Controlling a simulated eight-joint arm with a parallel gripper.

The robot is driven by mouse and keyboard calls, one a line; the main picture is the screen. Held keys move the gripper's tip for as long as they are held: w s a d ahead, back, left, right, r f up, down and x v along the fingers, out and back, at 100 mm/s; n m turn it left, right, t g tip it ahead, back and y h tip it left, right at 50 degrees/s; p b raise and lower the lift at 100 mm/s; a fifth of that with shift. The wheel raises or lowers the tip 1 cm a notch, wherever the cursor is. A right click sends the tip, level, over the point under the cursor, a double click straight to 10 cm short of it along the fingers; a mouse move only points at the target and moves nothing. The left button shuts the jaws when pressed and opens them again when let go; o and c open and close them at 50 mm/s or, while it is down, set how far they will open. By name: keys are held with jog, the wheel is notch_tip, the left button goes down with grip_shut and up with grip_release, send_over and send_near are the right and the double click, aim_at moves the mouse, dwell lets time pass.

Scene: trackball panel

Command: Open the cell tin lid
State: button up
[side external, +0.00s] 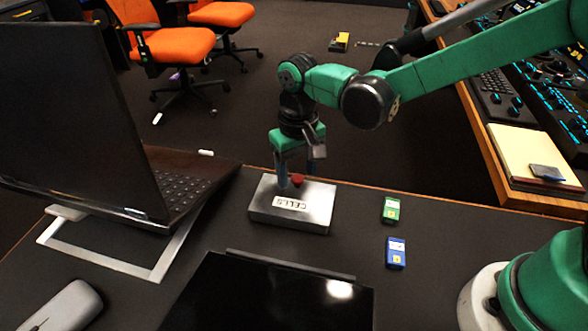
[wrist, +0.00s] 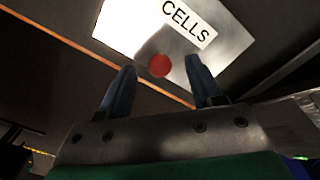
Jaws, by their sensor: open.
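The cell tin (side external: 268,215) is a flat silver box on the dark desk, with a white label reading CELLS on its lid. Its lid looks shut. A red knob (side external: 297,181) stands on the lid, towards the far edge. In the wrist view the tin's lid (wrist: 233,42) fills the upper middle, with the red knob (wrist: 160,66) seen from above. My gripper (wrist: 160,75) is open, its two blue fingers apart on either side of the knob in that view. In the side view my gripper (side external: 292,178) is low over the tin; contact with the knob cannot be told.
A laptop (side external: 75,120) on a stand is left of the tin. A dark tablet (side external: 270,295) lies in front of it. A green cell (side external: 390,209) and a blue cell (side external: 396,253) lie to the right, with bare desk between. The desk's far edge runs just behind the tin.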

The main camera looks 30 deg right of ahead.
jog(key=shift+f, duration=0.2)
grip_shut()
dwell(1.3)
